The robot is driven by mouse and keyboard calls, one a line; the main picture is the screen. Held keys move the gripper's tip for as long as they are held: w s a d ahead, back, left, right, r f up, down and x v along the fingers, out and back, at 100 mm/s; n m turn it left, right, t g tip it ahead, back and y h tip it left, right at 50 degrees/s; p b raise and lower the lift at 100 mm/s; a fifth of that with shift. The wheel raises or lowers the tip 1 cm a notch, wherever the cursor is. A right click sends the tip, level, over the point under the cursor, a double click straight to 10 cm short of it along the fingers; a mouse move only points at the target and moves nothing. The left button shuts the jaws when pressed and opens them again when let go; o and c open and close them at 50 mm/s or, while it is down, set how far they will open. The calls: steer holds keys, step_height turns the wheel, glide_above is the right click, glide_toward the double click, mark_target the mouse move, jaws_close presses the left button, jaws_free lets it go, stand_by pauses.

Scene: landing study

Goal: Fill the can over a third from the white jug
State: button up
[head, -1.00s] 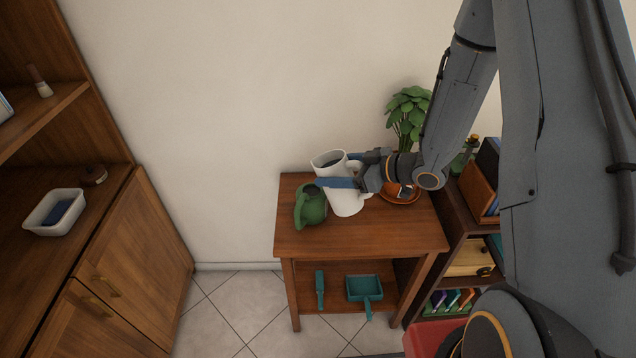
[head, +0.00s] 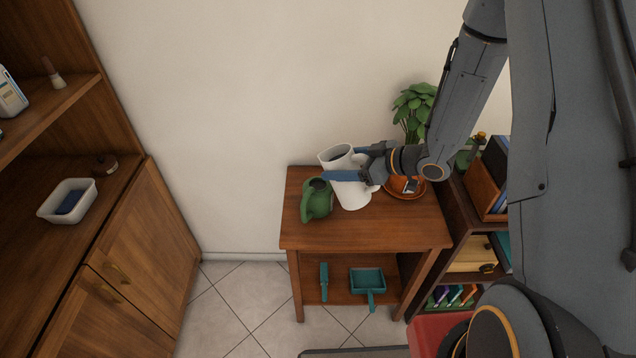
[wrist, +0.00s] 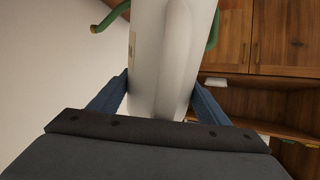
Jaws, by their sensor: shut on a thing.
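The white jug (head: 351,192) is held over the small wooden table, tilted a little with its top toward the left. Dark contents or a dark interior show at its mouth. My gripper (head: 349,168) is shut on the jug, with blue fingers on either side of it; in the wrist view the jug (wrist: 165,60) fills the space between the fingers. The green can (head: 317,202) stands on the table just left of the jug, with a dark opening at its top. Parts of the can (wrist: 105,18) show behind the jug in the wrist view. The liquid level in the can cannot be told.
A potted plant (head: 412,112) and its orange saucer (head: 404,193) stand at the table's back right. The table top (head: 340,233) is clear in front. A teal dustpan (head: 368,280) and brush are on the lower shelf. A bookshelf stands right, a wooden cabinet (head: 145,240) left.

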steer(key=shift+r+p, duration=0.15)
steer(key=shift+p, duration=0.45)
steer(key=shift+f+h, duration=0.25)
steer(key=shift+h, duration=0.05)
stand_by(0.4)
steer(key=shift+f+g+b, duration=0.3)
steer(key=shift+f+b, duration=0.3)
steer(key=shift+f, duration=0.9)
steer(key=shift+r+g+h+p, duration=0.25)
steer(key=shift+h+p, duration=0.3)
steer(key=shift+p, duration=0.5)
steer(key=shift+r+g+h+p, duration=0.1)
steer(key=shift+g+h+p, duration=0.35)
steer(key=shift+p, duration=0.6)
stand_by(0.6)
steer(key=shift+w+a+r+h, duration=0.1)
steer(key=shift+w+a+h, duration=0.1)
steer(key=shift+h, duration=0.4)
stand_by(0.9)
steer(key=shift+g, duration=0.3)
steer(key=shift+r+h, duration=0.1)
steer(key=shift+h, duration=0.2)
stand_by(0.4)
